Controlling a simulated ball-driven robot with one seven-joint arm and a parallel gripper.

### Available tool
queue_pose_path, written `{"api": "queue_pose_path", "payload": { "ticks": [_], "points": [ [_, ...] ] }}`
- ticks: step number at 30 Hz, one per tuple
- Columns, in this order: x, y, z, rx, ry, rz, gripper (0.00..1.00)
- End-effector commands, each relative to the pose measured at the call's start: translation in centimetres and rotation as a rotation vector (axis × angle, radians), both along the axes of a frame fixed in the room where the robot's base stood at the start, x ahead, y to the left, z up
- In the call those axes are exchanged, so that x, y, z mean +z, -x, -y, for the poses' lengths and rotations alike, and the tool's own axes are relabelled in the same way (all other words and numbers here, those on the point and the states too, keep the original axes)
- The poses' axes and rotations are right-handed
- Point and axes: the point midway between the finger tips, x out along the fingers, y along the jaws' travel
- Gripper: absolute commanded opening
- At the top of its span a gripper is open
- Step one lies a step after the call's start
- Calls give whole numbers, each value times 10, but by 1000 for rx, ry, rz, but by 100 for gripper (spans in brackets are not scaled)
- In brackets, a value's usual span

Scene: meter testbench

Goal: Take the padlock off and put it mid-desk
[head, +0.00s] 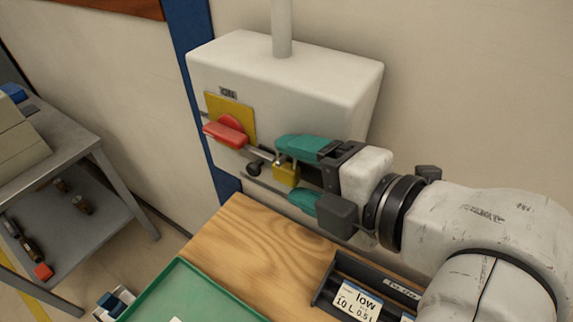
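The small yellow padlock (285,174) hangs by its shackle at a metal bar below the red switch handle (225,133) on the white wall box (285,85). My gripper (299,174) reaches in from the right with its two teal fingers well apart. One finger is above the padlock and one below it, and the padlock shows between them near their tips. I cannot tell whether either finger touches it. Part of the shackle is hidden by the upper finger. The wooden desk (240,235) lies below the box.
A green tray (190,290) covers the desk's front left. A black bin (345,270) with a "low" label stands at its front right. Bare wood lies between them. A grey metal table (65,145) stands apart at the left. A dark knob (254,168) juts out beside the padlock.

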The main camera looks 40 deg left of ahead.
Motion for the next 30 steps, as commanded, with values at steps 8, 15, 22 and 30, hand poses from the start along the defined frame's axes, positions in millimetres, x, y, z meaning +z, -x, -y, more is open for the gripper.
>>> {"api": "queue_pose_path", "payload": {
  "ticks": [8, 15, 22, 30],
  "points": [
    [0, 0, 0, 0, 0, 0, 46],
    [0, 0, 1, -1, 0, 0, 34],
    [1, 0, 0, -1, 0, 0, 34],
    [4, -1, -6, -3, 0, 1, 34]
  ]
}}
